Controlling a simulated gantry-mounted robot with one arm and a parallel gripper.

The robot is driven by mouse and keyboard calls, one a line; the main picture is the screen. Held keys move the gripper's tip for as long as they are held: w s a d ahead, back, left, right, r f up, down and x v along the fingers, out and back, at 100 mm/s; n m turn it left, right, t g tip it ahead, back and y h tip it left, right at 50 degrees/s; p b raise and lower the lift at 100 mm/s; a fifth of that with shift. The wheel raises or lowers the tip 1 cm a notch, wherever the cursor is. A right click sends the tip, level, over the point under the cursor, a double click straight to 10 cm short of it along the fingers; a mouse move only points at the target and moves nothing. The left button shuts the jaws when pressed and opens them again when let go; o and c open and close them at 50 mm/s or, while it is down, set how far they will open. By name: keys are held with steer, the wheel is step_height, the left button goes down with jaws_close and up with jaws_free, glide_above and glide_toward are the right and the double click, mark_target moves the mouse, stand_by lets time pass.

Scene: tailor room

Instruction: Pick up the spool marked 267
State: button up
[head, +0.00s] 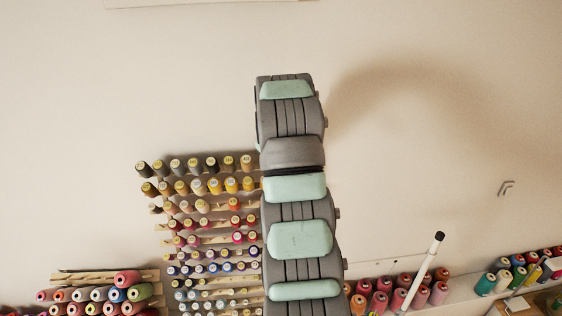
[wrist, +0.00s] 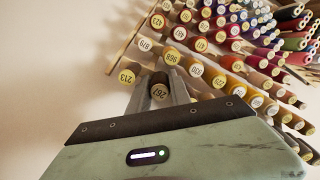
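The spool marked 267 (wrist: 160,91) is dark, with a pale round label on its end, and shows in the wrist view just above my gripper's body. My gripper (wrist: 160,94) has its two grey fingers on either side of this spool, close to it. I cannot tell whether the fingers press on it or leave a small gap. A spool marked 213 (wrist: 127,76) sits just left of the fingers. In the head view my arm stands in front of the rack's right side. My fingers are hidden there, and I cannot pick out the 267 label.
Several rows of colored spools fill the wall rack (head: 158,228), close around my fingers. More spools lie on a lower left rack (head: 85,277) and along the right (head: 380,284). A white rod with a black tip (head: 421,270) leans at the right. The upper wall is bare.

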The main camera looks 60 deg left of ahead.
jaws_close()
stand_by(0.3)
